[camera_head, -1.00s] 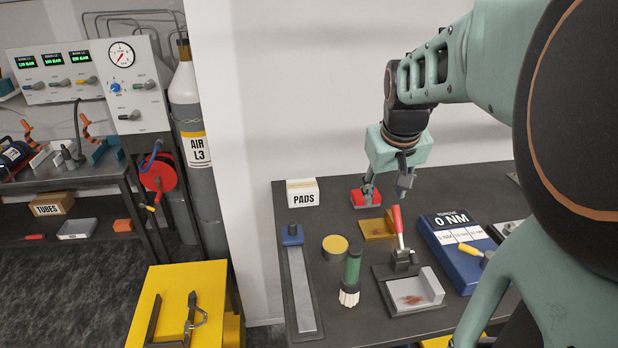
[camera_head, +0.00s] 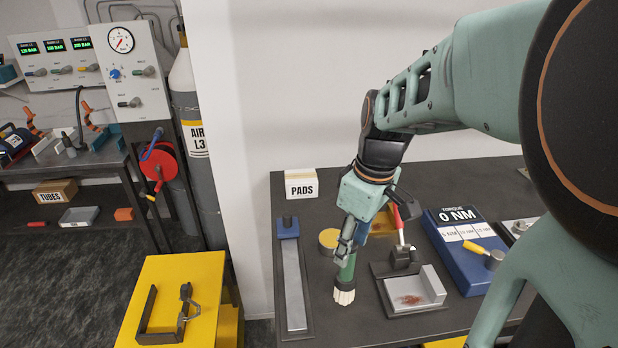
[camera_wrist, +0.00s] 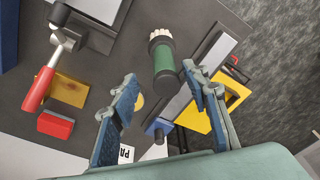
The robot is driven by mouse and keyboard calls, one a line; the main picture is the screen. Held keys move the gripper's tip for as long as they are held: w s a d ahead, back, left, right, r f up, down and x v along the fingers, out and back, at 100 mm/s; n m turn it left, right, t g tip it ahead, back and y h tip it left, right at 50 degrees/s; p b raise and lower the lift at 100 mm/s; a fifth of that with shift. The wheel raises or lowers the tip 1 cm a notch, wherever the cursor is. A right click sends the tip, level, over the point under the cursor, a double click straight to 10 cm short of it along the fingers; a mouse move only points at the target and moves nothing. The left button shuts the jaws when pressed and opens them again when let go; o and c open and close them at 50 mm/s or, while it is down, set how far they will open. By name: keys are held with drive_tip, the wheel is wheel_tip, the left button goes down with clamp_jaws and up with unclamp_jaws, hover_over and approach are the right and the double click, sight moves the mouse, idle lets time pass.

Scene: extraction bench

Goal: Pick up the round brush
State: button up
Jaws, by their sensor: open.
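The round brush (camera_head: 346,282) has a green handle, a dark collar and pale bristles. It stands on the bench with its bristles down. My gripper (camera_head: 350,240) is above the brush, and its fingers hide part of the handle's upper end. In the wrist view the brush (camera_wrist: 164,62) lies ahead of the open gripper (camera_wrist: 160,78), close to the line between the fingertips. The gap between the fingers looks empty. I cannot tell whether either finger touches the handle.
A metal bar with a blue end (camera_head: 291,280) lies left of the brush. A red-handled clamp fixture (camera_head: 405,285) stands to its right, with a blue torque unit (camera_head: 458,245) beyond. A yellow round tin (camera_head: 328,239) is close behind. A PADS box (camera_head: 301,184) sits at the back.

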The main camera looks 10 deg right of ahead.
sight(346, 272)
drive_tip(key=shift+a+f+b, duration=0.2)
drive_tip(key=shift+f+b, duration=0.45)
drive_tip(key=shift+f, duration=0.3)
drive_tip(key=shift+a+f+b, duration=0.2)
drive_tip(key=shift+f+b, duration=0.4)
drive_tip(key=shift+f, duration=0.4)
drive_tip(key=shift+a+f+b, duration=0.2)
drive_tip(key=shift+f+b, duration=0.45)
drive_tip(key=shift+f, duration=0.3)
drive_tip(key=shift+r, duration=0.1)
clamp_jaws()
